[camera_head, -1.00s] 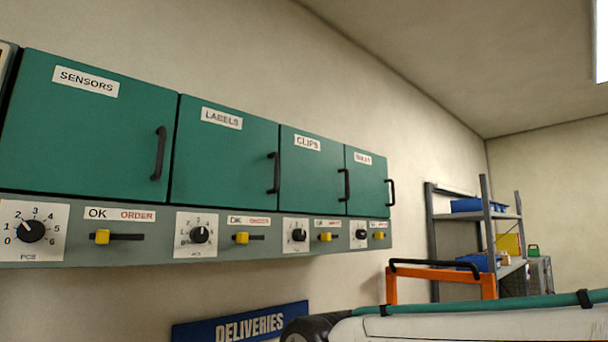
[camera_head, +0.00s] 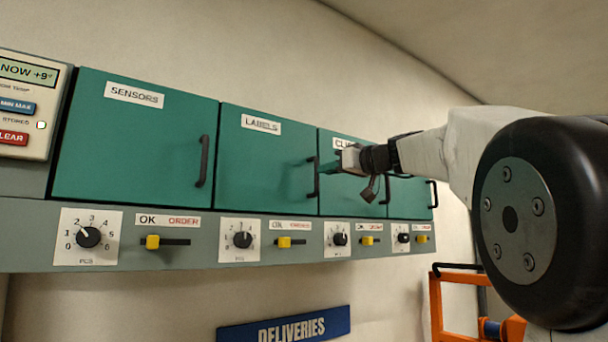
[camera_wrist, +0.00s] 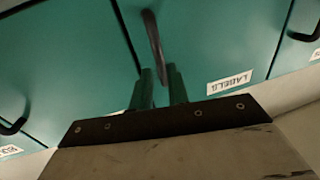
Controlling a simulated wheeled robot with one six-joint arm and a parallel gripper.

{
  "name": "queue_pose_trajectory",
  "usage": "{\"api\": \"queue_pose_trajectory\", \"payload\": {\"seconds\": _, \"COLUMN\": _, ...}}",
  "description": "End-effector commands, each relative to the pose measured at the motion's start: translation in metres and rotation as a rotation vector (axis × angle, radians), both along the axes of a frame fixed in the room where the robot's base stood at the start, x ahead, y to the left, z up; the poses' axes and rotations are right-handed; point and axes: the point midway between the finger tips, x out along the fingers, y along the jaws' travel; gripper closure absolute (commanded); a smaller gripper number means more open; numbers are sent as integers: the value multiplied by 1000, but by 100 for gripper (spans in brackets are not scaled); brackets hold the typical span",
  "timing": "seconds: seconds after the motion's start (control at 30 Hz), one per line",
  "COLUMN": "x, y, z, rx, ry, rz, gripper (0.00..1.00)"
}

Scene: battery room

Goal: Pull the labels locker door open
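The labels locker door (camera_head: 262,165) is green, carries a white "LABELS" sign and looks closed, flush with its neighbours. Its dark vertical bar handle (camera_head: 313,182) is on its right edge. In the wrist view the door (camera_wrist: 215,40) and its handle (camera_wrist: 153,35) appear, with the sign upside down. My gripper (camera_head: 341,160) is beside the handle in the head view, in front of the clips door's upper left. In the wrist view, my gripper (camera_wrist: 160,82) has its two fingers apart, with the handle's near end between or just beyond the tips. Contact cannot be told.
The sensors door (camera_head: 135,145) is on the left, and the clips door (camera_head: 345,200) is on the right, partly behind my arm. A grey panel (camera_head: 190,255) with dials and yellow sliders runs below. An orange frame (camera_head: 437,305) stands at lower right.

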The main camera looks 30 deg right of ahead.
Motion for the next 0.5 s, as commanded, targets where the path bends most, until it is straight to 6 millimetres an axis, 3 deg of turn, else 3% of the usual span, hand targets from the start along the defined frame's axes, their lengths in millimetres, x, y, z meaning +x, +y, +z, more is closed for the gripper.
{"api": "queue_pose_trajectory", "payload": {"seconds": 0.23, "x": 37, "y": 10, "z": -1, "rx": 1, "ry": 2, "rz": 3, "gripper": 83}}
{"api": "queue_pose_trajectory", "payload": {"seconds": 0.5, "x": 48, "y": 12, "z": -1, "rx": 1, "ry": 2, "rz": 1, "gripper": 83}}
